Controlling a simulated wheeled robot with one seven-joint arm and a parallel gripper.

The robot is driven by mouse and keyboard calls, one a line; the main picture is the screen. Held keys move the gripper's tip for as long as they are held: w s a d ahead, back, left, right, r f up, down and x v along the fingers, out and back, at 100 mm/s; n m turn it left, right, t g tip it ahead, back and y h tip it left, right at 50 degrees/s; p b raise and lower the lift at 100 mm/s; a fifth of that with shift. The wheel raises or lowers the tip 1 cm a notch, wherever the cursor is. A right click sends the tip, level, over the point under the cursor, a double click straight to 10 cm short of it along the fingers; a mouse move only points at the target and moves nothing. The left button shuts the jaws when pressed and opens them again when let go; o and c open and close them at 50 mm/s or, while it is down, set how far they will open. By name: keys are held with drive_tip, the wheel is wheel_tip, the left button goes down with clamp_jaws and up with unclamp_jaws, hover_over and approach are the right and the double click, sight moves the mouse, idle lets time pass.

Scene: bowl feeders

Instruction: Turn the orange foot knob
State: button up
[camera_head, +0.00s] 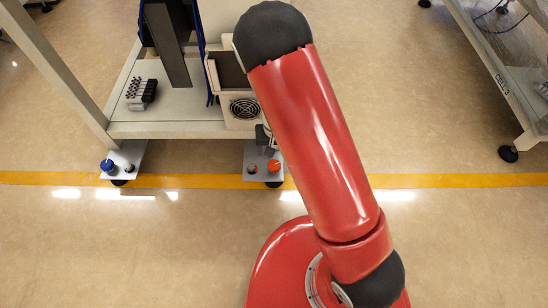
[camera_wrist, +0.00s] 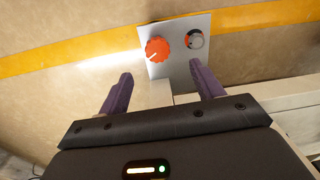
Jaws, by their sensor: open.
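The orange foot knob (camera_wrist: 157,49) sits on a light grey plate (camera_wrist: 182,72) low on the machine frame, with a white pointer line on its face. It also shows in the head view (camera_head: 273,166), at the foot of the bench. My gripper (camera_wrist: 159,86) is open, with its two purple fingers spread apart. In the wrist view the knob appears beyond the fingertips, between them and slightly left of middle. The fingers are apart from it. In the head view my red arm hides most of the gripper.
A smaller dark knob with a red mark (camera_wrist: 196,40) sits beside the orange one. A blue knob (camera_head: 107,165) is on another foot plate at the left. The bench frame (camera_head: 170,130) stands above the plates. The floor in front is clear.

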sight(274, 166)
drive_tip(key=f, duration=0.3)
drive_tip(key=f+b, duration=0.1)
drive_tip(key=f, duration=0.3)
drive_tip(key=f+b, duration=0.1)
drive_tip(key=f, duration=0.2)
drive_tip(key=shift+w+f, duration=0.25)
drive_tip(key=shift+f, duration=0.15)
drive_tip(key=c, duration=1)
